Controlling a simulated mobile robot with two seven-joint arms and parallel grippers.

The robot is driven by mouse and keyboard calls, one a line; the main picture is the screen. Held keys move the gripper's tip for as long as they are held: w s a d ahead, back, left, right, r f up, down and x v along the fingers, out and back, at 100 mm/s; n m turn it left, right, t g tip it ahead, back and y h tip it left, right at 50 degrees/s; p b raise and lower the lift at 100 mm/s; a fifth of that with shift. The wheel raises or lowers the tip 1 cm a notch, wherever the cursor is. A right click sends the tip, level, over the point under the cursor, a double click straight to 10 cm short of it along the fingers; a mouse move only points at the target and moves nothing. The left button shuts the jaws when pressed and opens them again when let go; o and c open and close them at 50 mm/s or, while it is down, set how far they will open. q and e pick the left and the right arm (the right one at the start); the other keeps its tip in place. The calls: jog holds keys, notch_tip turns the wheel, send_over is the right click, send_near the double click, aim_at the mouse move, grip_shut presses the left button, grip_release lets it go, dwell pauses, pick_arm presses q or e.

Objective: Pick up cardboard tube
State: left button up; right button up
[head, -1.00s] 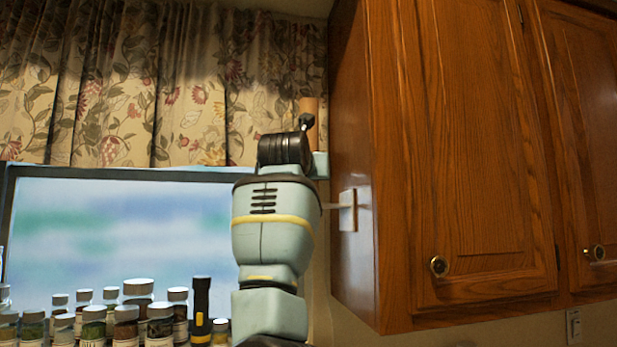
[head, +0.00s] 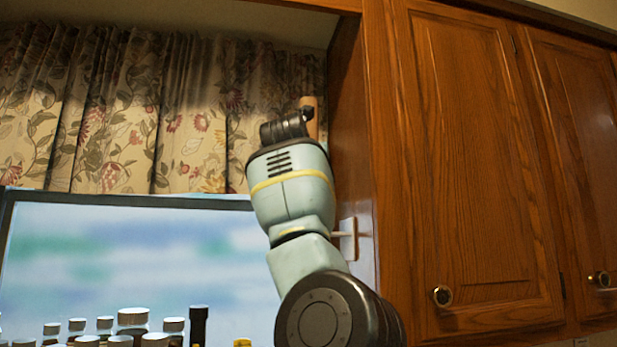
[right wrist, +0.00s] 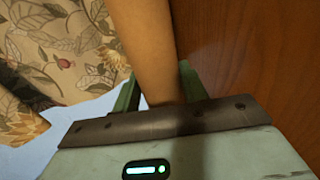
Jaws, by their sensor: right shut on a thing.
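The cardboard tube (head: 310,117) is a plain tan-brown cylinder. In the head view only a short part shows, upright behind the end of my raised right arm, close to the left side of the wall cabinet. In the right wrist view the tube (right wrist: 147,45) runs up from between the green fingers of my right gripper (right wrist: 157,92), which is shut on it. The tube's lower end is hidden behind the gripper body. In the head view the right fingers are hidden by the wrist. My left gripper is in neither current view.
A wooden wall cabinet (head: 470,170) fills the right side, close to the tube. A floral curtain (head: 130,110) hangs behind, above a window (head: 130,255). Several jars (head: 133,318) stand low at left.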

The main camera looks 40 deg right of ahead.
jog(key=shift+r, duration=0.55)
jog(key=shift+r, duration=0.15)
jog(key=shift+s, duration=0.1)
jog(key=shift+r, duration=0.1)
dwell(0.5)
jog(key=shift+a, duration=0.1)
